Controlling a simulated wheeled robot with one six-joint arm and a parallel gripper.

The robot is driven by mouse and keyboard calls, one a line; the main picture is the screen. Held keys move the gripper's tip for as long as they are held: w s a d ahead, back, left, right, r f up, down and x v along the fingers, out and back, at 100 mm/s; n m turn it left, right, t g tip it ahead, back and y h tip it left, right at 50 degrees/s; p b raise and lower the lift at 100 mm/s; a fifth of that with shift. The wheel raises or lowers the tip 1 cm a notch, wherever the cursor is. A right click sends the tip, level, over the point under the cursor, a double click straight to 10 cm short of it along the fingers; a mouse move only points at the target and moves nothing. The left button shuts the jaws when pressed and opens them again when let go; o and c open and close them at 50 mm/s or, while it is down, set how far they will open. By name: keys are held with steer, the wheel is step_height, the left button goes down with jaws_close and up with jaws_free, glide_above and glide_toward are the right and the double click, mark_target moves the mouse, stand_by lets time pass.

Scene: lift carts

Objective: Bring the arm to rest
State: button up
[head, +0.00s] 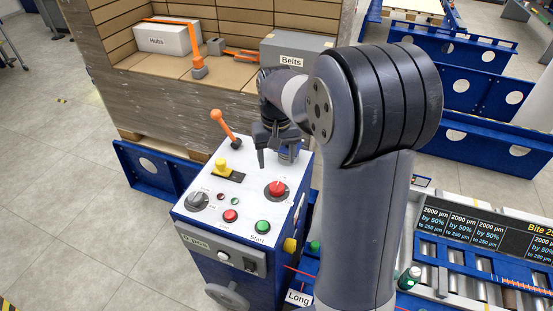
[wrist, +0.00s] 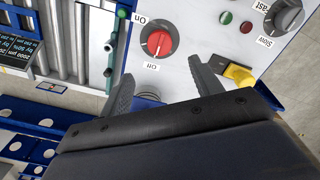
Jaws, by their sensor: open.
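My gripper (head: 272,160) hangs over the back of the control box (head: 222,259), above its white top panel. Its two dark fingers (wrist: 162,87) stand apart in the wrist view, with nothing between them. The red rotary switch (head: 276,189) on the panel is in front of the fingers; it also shows in the wrist view (wrist: 158,40), between labels On and Off. The yellow knob (head: 221,166) is left of the gripper, and appears close to one finger in the wrist view (wrist: 238,75).
An orange-handled lever (head: 223,125) rises from the box's back left. Behind stands a pallet load with a white Hubs box (head: 167,39) and a grey Belts box (head: 288,52). A roller conveyor with blue rails (head: 480,265) lies at right.

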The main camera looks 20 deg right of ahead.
mark_target(276, 185)
steer(key=shift+f, duration=0.1)
step_height(276, 185, down, 11)
steer(key=shift+r, duration=0.1)
steer(key=shift+r+m, duration=0.1)
steer(key=shift+m, duration=0.2)
stand_by(0.6)
